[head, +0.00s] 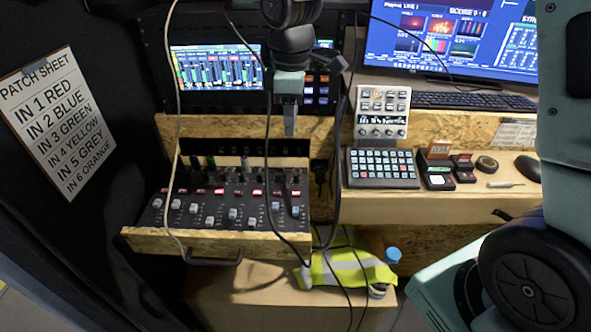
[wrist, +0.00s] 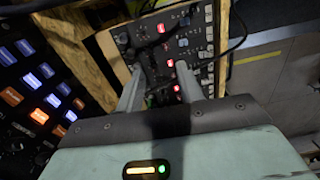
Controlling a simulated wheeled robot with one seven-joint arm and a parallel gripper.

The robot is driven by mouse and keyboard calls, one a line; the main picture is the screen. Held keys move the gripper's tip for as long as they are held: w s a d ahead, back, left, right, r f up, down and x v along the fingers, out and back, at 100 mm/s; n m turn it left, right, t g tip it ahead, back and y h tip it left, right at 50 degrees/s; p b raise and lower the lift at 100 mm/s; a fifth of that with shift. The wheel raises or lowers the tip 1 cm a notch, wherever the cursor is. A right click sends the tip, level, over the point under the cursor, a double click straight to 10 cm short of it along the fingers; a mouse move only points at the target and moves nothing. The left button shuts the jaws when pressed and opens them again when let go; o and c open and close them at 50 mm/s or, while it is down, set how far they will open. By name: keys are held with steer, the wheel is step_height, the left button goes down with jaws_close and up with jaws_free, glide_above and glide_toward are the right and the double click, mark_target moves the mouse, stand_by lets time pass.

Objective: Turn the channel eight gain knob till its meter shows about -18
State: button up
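The audio mixer (head: 225,205) sits in a pulled-out wooden drawer, with knobs along its back, lit red displays and faders in front. Which knob is channel eight's gain I cannot tell; the right-end knobs are small and partly behind cables. The meter screen (head: 217,68) shows several mostly green bars; its numbers are too small to read. My gripper (head: 290,132) points down above the mixer's back right part. In the wrist view my gripper (wrist: 159,88) has its two grey fingers apart, with the mixer (wrist: 180,45) beyond and dark parts between them. I see nothing clearly held.
Loose black and pale cables (head: 268,150) hang across the mixer and near my gripper. A lit button panel (head: 318,90) is right of the meter screen. A keypad (head: 382,168) and small boxes stand on the right shelf. A yellow vest (head: 345,268) lies below.

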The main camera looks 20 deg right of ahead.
steer(key=w+d, duration=0.3)
glide_toward(297, 175)
steer(key=shift+n, duration=0.3)
step_height(297, 175, down, 9)
steer(key=shift+r, duration=0.15)
jaws_close()
